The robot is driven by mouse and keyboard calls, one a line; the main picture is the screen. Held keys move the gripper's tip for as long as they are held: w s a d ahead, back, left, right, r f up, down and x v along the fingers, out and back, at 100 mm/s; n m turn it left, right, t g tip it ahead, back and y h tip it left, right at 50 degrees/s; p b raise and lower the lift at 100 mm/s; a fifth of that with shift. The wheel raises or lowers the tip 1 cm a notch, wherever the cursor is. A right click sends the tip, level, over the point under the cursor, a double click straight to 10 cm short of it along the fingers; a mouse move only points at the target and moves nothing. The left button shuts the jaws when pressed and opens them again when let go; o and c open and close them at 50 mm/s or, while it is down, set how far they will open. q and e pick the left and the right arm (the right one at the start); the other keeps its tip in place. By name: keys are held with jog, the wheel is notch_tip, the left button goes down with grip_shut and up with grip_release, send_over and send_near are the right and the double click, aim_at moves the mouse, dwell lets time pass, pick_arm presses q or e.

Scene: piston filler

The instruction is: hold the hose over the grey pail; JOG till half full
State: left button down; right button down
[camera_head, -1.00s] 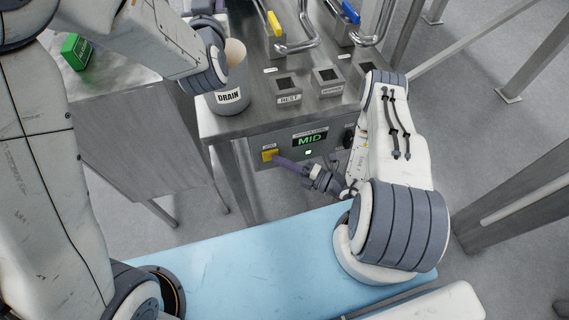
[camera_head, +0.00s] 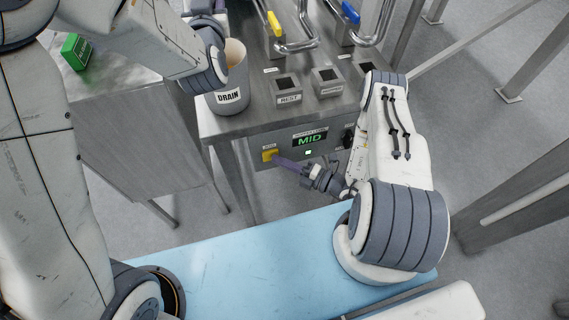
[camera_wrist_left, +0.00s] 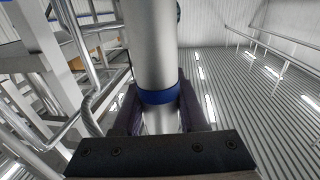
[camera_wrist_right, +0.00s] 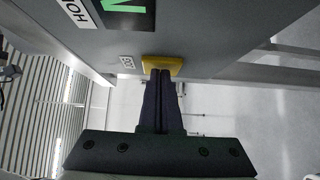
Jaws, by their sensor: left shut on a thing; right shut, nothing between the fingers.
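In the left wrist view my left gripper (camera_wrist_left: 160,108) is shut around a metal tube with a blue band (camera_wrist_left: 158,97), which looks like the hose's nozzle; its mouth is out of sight. My right gripper (camera_head: 281,161) is shut and empty. Its fingertips (camera_wrist_right: 160,74) are at the yellow JOG button (camera_wrist_right: 162,65), touching or very near. The button also shows in the head view (camera_head: 269,155).
The machine front has a green display reading MID (camera_head: 309,140) and a black knob (camera_head: 348,138). Square wells (camera_head: 288,84) and bent pipes with yellow and blue handles (camera_head: 276,24) are on top. A green block (camera_head: 76,52) sits on the left table (camera_head: 110,80).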

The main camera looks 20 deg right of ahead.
jog(key=shift+w+d+r, duration=0.1)
jog(key=shift+w+d, duration=0.25)
jog(key=shift+w, duration=0.15)
dwell(0.4)
pick_arm(q)
jog(key=shift+w+a+f, duration=0.1)
jog(key=shift+w, duration=0.1)
pick_arm(e)
jog(key=s+d, duration=0.6)
jog(key=s, duration=0.6)
jog(key=shift+d, duration=0.2)
dwell(1.3)
